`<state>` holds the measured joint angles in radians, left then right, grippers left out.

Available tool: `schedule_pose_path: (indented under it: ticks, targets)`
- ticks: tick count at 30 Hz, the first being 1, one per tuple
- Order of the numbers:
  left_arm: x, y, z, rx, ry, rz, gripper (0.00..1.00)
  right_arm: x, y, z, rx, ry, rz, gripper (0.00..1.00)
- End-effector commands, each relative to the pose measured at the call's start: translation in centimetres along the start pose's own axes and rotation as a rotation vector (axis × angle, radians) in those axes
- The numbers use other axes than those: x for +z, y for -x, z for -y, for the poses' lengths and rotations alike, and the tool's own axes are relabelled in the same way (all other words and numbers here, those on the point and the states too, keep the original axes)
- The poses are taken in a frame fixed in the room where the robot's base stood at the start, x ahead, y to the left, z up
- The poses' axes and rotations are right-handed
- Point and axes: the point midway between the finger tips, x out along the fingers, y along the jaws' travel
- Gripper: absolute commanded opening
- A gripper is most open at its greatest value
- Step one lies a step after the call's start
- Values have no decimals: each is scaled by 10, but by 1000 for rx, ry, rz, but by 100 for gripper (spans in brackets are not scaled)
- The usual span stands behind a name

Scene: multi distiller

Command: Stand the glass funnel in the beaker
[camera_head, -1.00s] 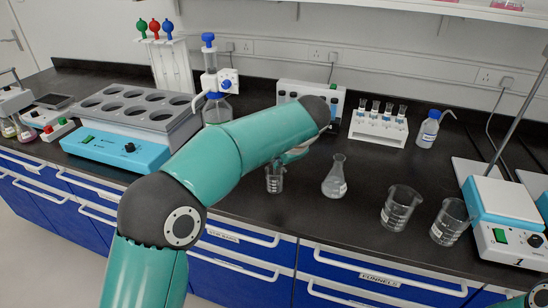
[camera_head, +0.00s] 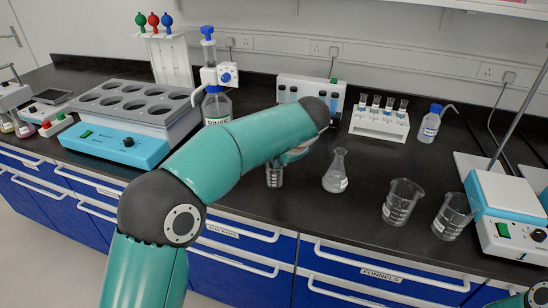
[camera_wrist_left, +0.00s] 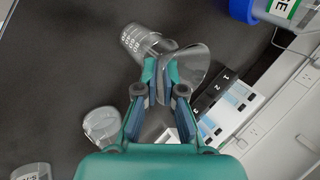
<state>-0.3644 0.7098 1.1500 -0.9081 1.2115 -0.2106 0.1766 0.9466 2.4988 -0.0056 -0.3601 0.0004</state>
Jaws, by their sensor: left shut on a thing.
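A clear glass funnel (camera_wrist_left: 192,68) shows in the left wrist view, its wide cone beside the fingertips. My left gripper (camera_wrist_left: 161,84) is shut on it. In the head view my forearm hides most of that gripper, and only a bit of finger (camera_head: 297,153) shows; the funnel cannot be made out there. A small graduated beaker (camera_head: 275,175) stands upright on the bench, just left of the gripper. In the left wrist view the beaker (camera_wrist_left: 136,41) appears just beyond the fingertips, next to the funnel. I cannot tell whether the funnel's stem is inside it.
A conical flask (camera_head: 337,174) stands close to the right of the gripper. Two larger beakers (camera_head: 402,203) (camera_head: 453,216) stand further right, before a stirrer hotplate (camera_head: 505,210).

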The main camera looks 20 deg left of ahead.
Motion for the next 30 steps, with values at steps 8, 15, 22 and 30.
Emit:
schedule_pose_path:
  ticks: [8,15,22,30]
  targets:
    - [0,-6,-4,0,0,0,0,0,-4,-2,0,0,0,93]
    - [0,-6,-4,1,-1,1,36,0,-4,-1,0,0,0,93]
    - [0,-6,-4,2,-1,1,36,0,-4,-2,0,0,0,93]
    - [-1,7,-4,0,-1,-2,36,0,-4,-1,0,0,0,93]
